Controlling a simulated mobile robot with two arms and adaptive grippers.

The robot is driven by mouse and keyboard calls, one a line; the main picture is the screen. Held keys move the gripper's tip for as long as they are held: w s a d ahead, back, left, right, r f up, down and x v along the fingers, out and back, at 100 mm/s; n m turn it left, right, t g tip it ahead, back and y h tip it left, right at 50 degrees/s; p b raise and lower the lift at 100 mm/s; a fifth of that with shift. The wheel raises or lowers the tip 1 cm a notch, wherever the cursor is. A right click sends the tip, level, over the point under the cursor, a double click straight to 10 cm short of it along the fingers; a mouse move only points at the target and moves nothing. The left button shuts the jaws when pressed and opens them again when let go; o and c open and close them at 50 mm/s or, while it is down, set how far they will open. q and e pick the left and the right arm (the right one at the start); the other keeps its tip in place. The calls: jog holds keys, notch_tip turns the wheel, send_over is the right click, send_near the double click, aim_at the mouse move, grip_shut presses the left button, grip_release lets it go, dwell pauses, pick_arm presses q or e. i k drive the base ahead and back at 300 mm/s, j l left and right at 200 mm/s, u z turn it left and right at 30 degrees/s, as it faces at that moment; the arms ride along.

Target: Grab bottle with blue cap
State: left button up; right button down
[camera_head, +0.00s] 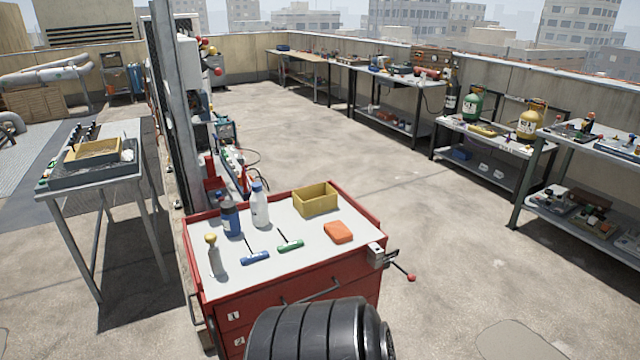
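A whitish bottle with a blue cap (260,208) stands upright on the grey top of a red tool cabinet (350,282), near its back edge. A grey bottle with a yellow top (216,262) stands at the cabinet's front left corner. Neither of my grippers shows in the head view. A black ribbed rounded part, seemingly mine, fills the bottom centre in front of the cabinet.
A yellow bin (315,200), an orange block (338,232), a blue-handled tool (255,258) and a green-handled tool (290,245) share the cabinet top. A vise (378,256) juts from its right edge. A grey table (100,182) stands left; open floor (450,250) lies right.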

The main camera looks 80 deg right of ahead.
aim_at(259, 206)
jog(key=z, duration=2.2)
jog(key=i+l+z, duration=0.1)
jog(key=z, duration=0.15)
jog(key=l, duration=0.1)
